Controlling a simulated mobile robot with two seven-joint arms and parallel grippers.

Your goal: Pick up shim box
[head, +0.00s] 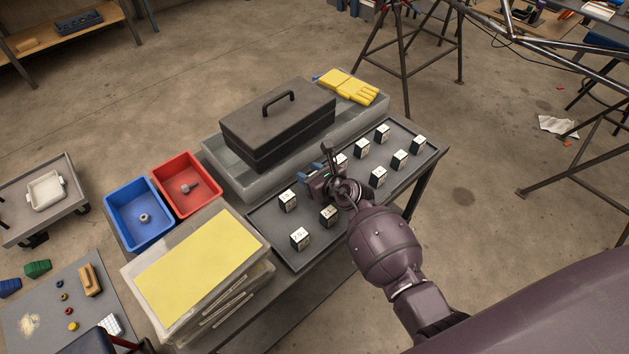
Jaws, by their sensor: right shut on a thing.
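Several small shim boxes, white on top with dark sides, stand in rows on a dark tray (262,226). One shim box (288,201) stands just left of my right gripper (318,172), another (329,216) just in front of it. A further box (341,159) is partly covered behind the gripper. More stand to the right, such as one box (399,160). My right gripper is low over the tray, shut on a shim box that its own body mostly hides; I cannot tell whether that box is off the tray. My left gripper is not in view.
A blue bin (139,219), a red bin (186,186) and stacked clear cases with a yellow top (197,258) stand to the left.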

